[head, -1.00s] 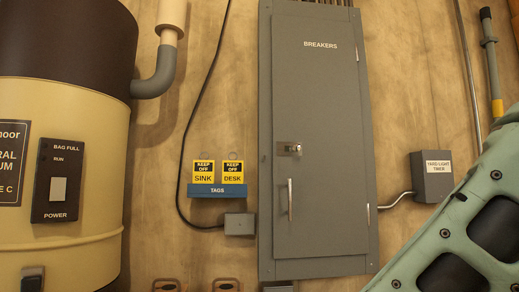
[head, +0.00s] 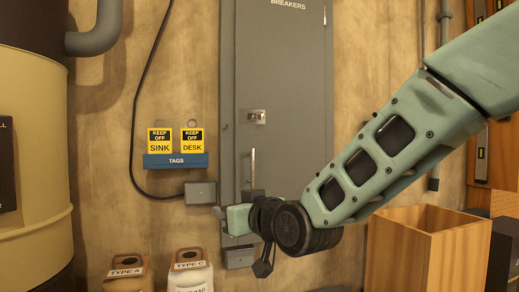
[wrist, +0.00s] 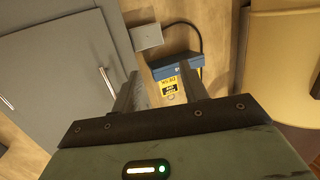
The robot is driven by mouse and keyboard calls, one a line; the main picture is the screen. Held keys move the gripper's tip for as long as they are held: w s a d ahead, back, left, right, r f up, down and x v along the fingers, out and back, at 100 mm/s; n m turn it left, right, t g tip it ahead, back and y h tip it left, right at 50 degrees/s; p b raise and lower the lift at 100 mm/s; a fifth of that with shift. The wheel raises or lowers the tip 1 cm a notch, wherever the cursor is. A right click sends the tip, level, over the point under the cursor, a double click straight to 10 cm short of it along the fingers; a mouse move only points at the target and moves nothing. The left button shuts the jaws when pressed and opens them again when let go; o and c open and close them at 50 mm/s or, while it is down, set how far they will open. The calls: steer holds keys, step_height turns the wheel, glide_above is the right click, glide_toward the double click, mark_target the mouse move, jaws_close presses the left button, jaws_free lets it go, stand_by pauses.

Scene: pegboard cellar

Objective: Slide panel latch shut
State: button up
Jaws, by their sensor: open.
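The grey breaker panel (head: 290,100) is on the wall in the head view, its door lying flat in its frame. The small metal latch (head: 253,117) is on the left part of the door; it is too small to tell its slide position. Below it is an upright bar handle (head: 252,165), also in the wrist view (wrist: 107,82). My gripper (head: 250,193) is low in front of the door, below the latch and near the handle's lower end. In the wrist view my gripper (wrist: 158,75) has its fingers apart with nothing between them. The latch is not visible there.
A blue rack (head: 176,161) with two yellow tags and a small grey box (head: 200,192) are left of the panel. A tan vacuum drum (head: 30,150) stands far left. Bags (head: 191,270) and an open wooden crate (head: 400,250) are below. Wall around the latch is clear.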

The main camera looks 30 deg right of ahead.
steer(key=s+d+r+m+t+h+p, duration=0.2)
steer(key=d+r+m+t+h, duration=0.4)
steer(key=d+r, duration=0.7)
steer(key=n+h+p, duration=0.1)
steer(key=n+p, duration=0.1)
steer(key=p, duration=0.9)
glide_toward(261, 116)
steer(key=shift+g, duration=0.4)
steer(key=x, duration=0.9)
steer(key=shift+s+a+r, duration=0.1)
steer(key=shift+r, duration=0.25)
steer(key=shift+b, duration=0.3)
jaws_close()
